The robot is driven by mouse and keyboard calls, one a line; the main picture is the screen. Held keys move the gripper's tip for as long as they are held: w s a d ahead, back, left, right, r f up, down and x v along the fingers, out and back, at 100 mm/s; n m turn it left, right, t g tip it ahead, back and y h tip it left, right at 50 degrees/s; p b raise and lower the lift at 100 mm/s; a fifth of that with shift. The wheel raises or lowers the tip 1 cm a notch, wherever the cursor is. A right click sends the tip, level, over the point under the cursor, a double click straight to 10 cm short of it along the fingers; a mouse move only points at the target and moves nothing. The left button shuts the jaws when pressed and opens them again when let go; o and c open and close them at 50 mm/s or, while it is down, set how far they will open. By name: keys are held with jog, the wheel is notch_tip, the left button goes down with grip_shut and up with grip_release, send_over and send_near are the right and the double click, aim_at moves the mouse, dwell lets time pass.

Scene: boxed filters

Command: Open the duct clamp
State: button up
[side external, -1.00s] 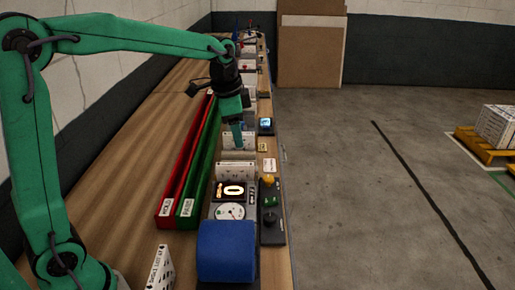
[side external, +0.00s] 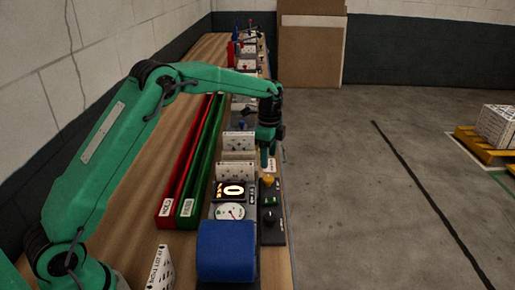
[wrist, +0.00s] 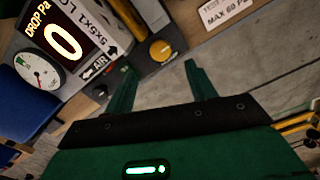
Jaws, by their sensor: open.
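My gripper (side external: 268,163) is open and empty, pointing down above the control strip along the bench's right edge. In the wrist view my gripper (wrist: 157,76) has its two green fingers apart, with the yellow-orange round knob (wrist: 162,50) just beyond the gap between them. The knob (side external: 268,181) sits on a dark panel (side external: 272,232), just below the fingertips in the side view; I cannot tell whether they touch. A green control (side external: 271,200) and a black knob (side external: 269,218) are on the same panel. No part is clearly recognisable as the duct clamp.
A lit display (side external: 231,191) reads 0, beside a round gauge (side external: 230,212) and a blue roll-shaped part (side external: 226,250). White perforated boxes (side external: 236,171) stand behind them. Red (side external: 172,198) and green (side external: 193,190) troughs lie left.

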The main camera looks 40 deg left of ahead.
aim_at(268, 178)
jog(key=shift+f, duration=0.15)
jog(key=shift+f, duration=3.8)
jog(key=c, duration=1)
